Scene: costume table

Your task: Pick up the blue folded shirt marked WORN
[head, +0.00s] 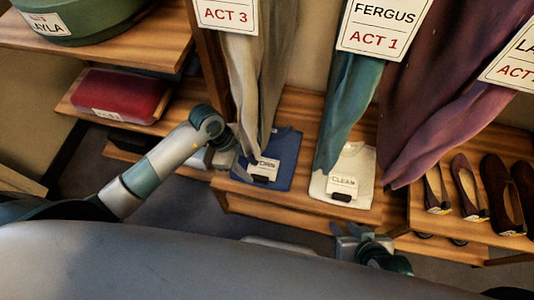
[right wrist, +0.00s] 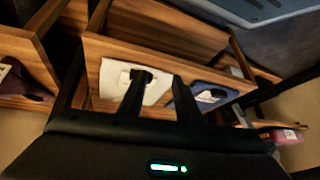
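The blue folded shirt (head: 284,163) lies on the wooden shelf in the head view, with a white tag reading WORN (head: 264,168) and a dark clip on it. It also shows in the right wrist view (right wrist: 213,90). My left gripper (head: 247,162) is at the shirt's left edge; its fingers look spread apart, and I cannot tell whether they touch the cloth. My right gripper (head: 350,230) is open and empty in front of the shelf, below the white shirt marked CLEAN (head: 358,163). Its two fingers show apart in the right wrist view (right wrist: 158,100).
Garments hang close above the shelf: a beige one (head: 245,85), a teal one (head: 345,105) and a purple one (head: 435,95). Dark shoes (head: 465,185) stand at the right. A red folded item (head: 118,95) lies on the left shelf, below a green round box (head: 85,18).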

